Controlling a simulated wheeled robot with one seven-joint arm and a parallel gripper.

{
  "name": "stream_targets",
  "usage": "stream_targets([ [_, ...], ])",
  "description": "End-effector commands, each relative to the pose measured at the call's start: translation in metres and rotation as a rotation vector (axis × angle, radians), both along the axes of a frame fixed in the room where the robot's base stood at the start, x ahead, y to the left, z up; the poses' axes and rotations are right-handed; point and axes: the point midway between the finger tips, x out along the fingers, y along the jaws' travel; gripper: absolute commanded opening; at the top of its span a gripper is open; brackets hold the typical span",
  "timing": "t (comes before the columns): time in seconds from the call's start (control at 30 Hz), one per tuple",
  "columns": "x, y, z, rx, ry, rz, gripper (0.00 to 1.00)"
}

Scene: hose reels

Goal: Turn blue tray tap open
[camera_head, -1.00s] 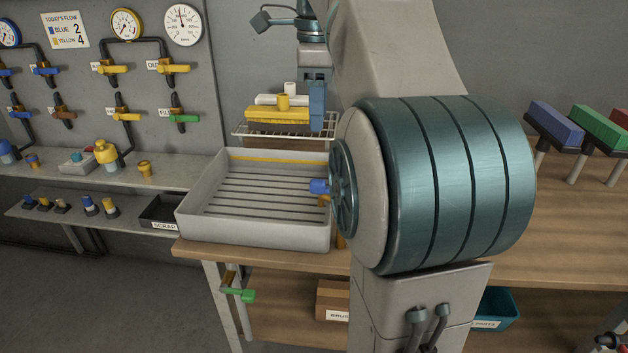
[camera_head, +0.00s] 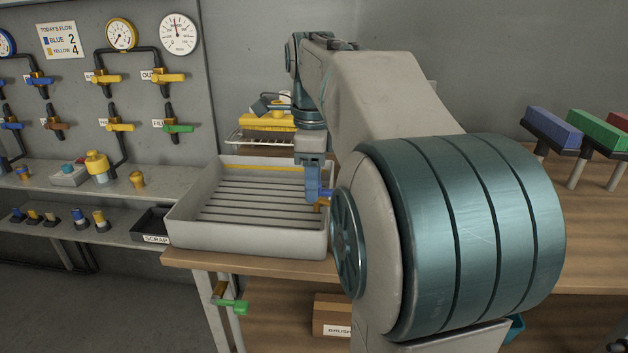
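The pale ribbed tray (camera_head: 245,240) stands at the left end of the wooden bench. A small blue tap (camera_head: 326,193) with a brass-coloured part below it shows at the tray's right side, partly hidden by my arm. My gripper (camera_head: 314,192) points down over the tray's right part, with its blue fingers right beside the tap in the picture. I cannot tell whether they touch it, and the gap between the fingers does not show.
My arm hides much of the bench's middle. A rack with a yellow block (camera_head: 268,121) stands behind the tray. A green-handled tap (camera_head: 234,306) hangs below it. Wall taps and gauges (camera_head: 122,34) are at left. Blue and green blocks (camera_head: 555,127) stand at right.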

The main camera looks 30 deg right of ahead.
Motion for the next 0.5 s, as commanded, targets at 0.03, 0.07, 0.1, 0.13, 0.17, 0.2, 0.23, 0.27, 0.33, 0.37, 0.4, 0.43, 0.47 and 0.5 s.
stream_targets([
  [0.03,-0.0001,0.0001,0.0002,0.000,0.000,0.000,0.40],
  [0.07,-0.0001,0.0001,0.0003,0.000,0.000,0.000,0.40],
  [0.1,-0.0001,0.0001,0.0003,0.000,0.000,0.000,0.40],
  [0.13,0.0000,0.0001,0.0003,0.000,0.000,0.000,0.40],
  [0.17,0.0000,0.0001,0.0004,0.000,0.000,0.000,0.37],
  [0.2,0.0000,0.0001,0.0004,0.000,0.000,0.000,0.26],
  [0.23,0.0000,0.0001,0.0004,0.000,0.000,0.000,0.18],
  [0.27,0.0000,0.0001,0.0004,0.000,0.000,0.000,0.09],
  [0.33,0.0000,0.0001,0.0005,0.000,0.000,0.000,0.00],
  [0.37,0.0000,0.0001,0.0005,0.000,0.000,0.000,0.00],
  [0.4,-0.0001,0.0001,0.0005,0.000,0.000,0.000,0.00],
  [0.43,-0.0001,0.0002,0.0005,0.000,0.000,0.001,0.00],
  [0.47,-0.0002,0.0001,0.0005,0.000,0.000,0.001,0.00],
  [0.5,-0.0003,0.0003,0.0006,0.000,0.000,0.004,0.00],
])
